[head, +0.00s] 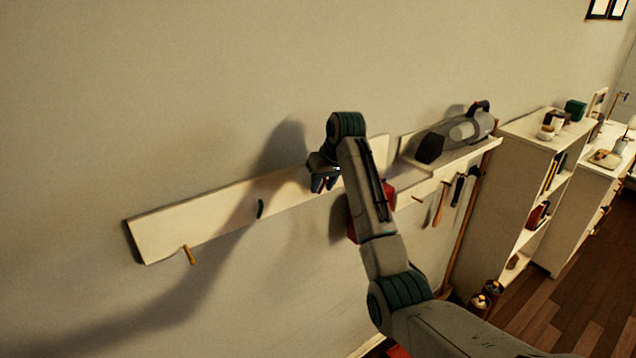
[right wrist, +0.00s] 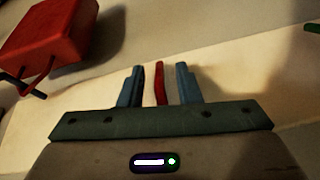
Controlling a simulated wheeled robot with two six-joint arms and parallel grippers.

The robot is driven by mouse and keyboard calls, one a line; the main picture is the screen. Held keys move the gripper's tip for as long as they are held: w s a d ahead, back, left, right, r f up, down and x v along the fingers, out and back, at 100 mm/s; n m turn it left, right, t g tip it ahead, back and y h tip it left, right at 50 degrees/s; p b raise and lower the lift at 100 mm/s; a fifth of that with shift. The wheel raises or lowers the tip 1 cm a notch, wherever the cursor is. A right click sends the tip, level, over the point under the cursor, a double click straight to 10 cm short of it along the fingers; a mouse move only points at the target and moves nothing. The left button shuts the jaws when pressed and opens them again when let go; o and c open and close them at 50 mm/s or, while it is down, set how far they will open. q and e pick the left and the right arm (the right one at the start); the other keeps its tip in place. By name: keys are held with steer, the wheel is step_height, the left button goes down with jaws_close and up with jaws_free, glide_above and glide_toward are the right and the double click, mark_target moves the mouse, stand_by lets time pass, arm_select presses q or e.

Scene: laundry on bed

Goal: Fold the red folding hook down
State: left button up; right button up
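The red folding hook (right wrist: 159,84) shows in the right wrist view as a narrow red piece against the pale wall board. It stands between the two fingers of my right gripper (right wrist: 160,86), with a gap visible on each side. My right gripper is open; whether a finger touches the hook cannot be told. In the head view my right gripper (head: 322,181) is at the board (head: 165,225), and the gripper and arm hide the red hook. My left gripper is in neither view.
A green hook (head: 260,208) and a brass-coloured peg (head: 188,255) are on the board to the left. A red box-like object (right wrist: 48,42) hangs close by, partly behind my arm in the head view. A shelf with a handheld vacuum (head: 465,128) and hanging tools (head: 440,203) are at right.

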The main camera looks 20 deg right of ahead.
steer(key=shift+w+f, duration=0.2)
steer(key=shift+f, duration=0.4)
steer(key=shift+s, duration=0.2)
steer(key=shift+r, duration=0.1)
steer(key=shift+c, duration=0.9)
steer(key=shift+a, duration=0.1)
jaws_close()
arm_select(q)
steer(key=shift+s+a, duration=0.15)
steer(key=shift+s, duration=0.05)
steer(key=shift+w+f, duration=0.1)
